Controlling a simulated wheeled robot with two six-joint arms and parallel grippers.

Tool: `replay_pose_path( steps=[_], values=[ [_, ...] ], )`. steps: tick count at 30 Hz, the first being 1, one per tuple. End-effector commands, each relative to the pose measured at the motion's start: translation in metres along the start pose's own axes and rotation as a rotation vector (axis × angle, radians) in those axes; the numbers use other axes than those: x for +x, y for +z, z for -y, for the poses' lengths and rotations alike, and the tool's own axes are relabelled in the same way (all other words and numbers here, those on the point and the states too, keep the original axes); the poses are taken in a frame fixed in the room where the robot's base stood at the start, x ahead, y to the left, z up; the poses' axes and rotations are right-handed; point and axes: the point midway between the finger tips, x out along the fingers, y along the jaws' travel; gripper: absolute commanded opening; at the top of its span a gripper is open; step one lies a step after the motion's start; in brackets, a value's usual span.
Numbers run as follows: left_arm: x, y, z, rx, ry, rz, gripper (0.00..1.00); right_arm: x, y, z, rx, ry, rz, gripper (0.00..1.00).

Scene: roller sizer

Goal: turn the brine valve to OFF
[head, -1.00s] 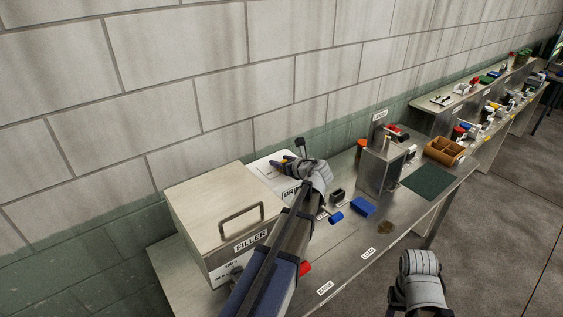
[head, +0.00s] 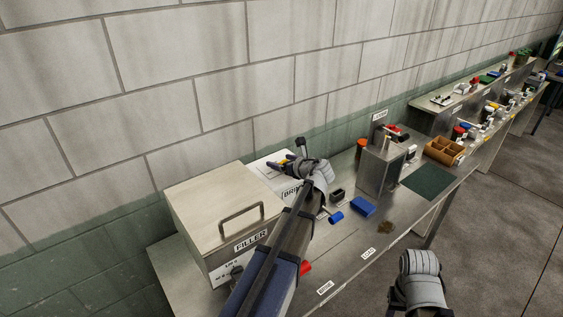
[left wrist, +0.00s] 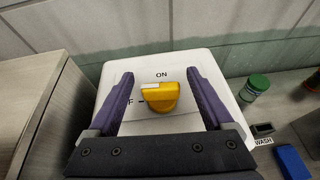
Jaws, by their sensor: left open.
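The brine valve is a yellow knob (left wrist: 160,97) with a white mark on its upper left part, on the top of a white box (left wrist: 200,60). "ON" is printed above the knob, and a letter "F" with a dash shows to its left, the rest covered by a finger. In the head view my left gripper (head: 280,162) is over the box marked "BRI…". My right wrist (head: 420,275) hangs low; its fingers are not clear.
The filler box (head: 215,205) stands left of the white box. A green-lidded jar (left wrist: 255,87) and a blue block (head: 362,207) are to the right on the steel bench (head: 345,245). A grey machine (head: 380,165) stands further along. A block wall runs behind.

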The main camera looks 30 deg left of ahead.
Motion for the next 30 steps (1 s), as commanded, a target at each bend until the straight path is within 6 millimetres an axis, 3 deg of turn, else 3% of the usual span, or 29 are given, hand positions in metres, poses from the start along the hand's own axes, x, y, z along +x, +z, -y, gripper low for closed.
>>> replay_pose_path(
  steps=[5, 12, 18, 30],
  values=[
    [-0.010, 0.002, 0.000, 0.001, -0.002, 0.000, 0.85, -0.005, 0.000, -0.001, 0.000, 0.000, 0.000, 0.50],
    [-0.050, 0.002, -0.001, 0.001, -0.003, 0.000, 0.85, -0.021, 0.002, -0.002, -0.002, 0.000, 0.001, 0.50],
    [-0.073, 0.001, -0.001, 0.000, -0.001, 0.000, 0.85, -0.029, 0.002, -0.003, -0.003, 0.000, 0.001, 0.50],
    [-0.078, 0.000, 0.000, 0.000, 0.000, 0.000, 0.85, -0.029, 0.002, -0.003, -0.003, 0.000, 0.001, 0.50]
  ],
)
